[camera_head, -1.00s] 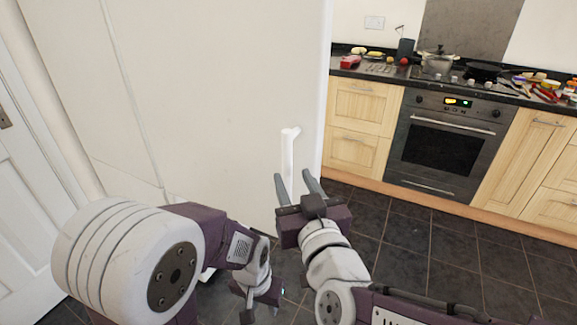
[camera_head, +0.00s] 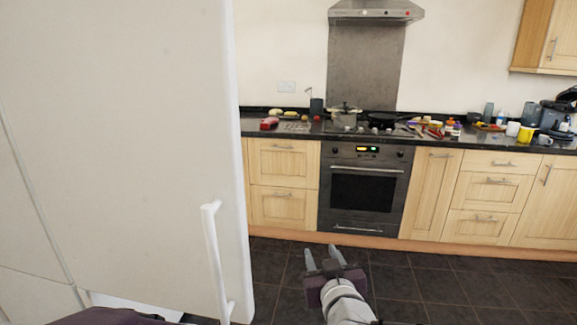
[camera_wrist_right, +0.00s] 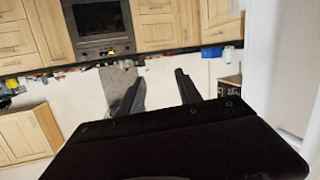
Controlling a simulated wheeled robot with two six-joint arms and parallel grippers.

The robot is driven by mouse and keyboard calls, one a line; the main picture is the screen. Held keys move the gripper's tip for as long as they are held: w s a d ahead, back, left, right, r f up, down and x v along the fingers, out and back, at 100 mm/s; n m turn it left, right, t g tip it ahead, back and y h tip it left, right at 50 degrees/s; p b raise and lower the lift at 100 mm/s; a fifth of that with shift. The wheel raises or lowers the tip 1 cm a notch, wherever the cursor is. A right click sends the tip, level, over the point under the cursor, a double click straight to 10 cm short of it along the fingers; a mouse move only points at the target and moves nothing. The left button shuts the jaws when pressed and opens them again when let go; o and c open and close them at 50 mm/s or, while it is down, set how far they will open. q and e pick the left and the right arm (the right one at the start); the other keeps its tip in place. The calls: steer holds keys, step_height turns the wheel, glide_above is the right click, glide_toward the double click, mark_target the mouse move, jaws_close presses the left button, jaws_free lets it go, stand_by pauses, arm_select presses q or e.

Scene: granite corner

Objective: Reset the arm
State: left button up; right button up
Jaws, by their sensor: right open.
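My right gripper (camera_head: 322,258) is open and empty at the bottom middle of the head view, over the dark floor. It is to the right of the white fridge door handle (camera_head: 213,262) and apart from it. In the right wrist view its two dark fingers (camera_wrist_right: 157,88) are spread with nothing between them. My left gripper is not in view; only a purple part of my own body shows at the bottom left of the head view.
A tall white fridge (camera_head: 125,130) fills the left side. An oven (camera_head: 365,190) sits among wooden cabinets, under a dark counter (camera_head: 470,138) with a pot (camera_head: 344,117), pans and clutter. A range hood (camera_head: 376,11) hangs above. The tiled floor (camera_head: 480,295) is clear.

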steer(key=s+d+f+m+g+h, duration=0.1)
steer(key=s+d+f+g, duration=0.25)
steer(key=d+f, duration=0.35)
steer(key=s+d+f+m+g+h, duration=0.15)
steer(key=d+f+g, duration=0.25)
steer(key=f, duration=0.5)
steer(key=s+f+g, duration=0.6)
steer(key=s+f, duration=0.1)
steer(key=s, duration=0.5)
step_height(320, 180, up, 22)
steer(key=s+p, duration=0.2)
steer(key=p, duration=2)
steer(key=shift+s+d+f+g+y, duration=0.2)
steer(key=shift+d+g+y, duration=0.15)
steer(key=shift+g, duration=0.1)
steer(key=shift+w+a, duration=0.1)
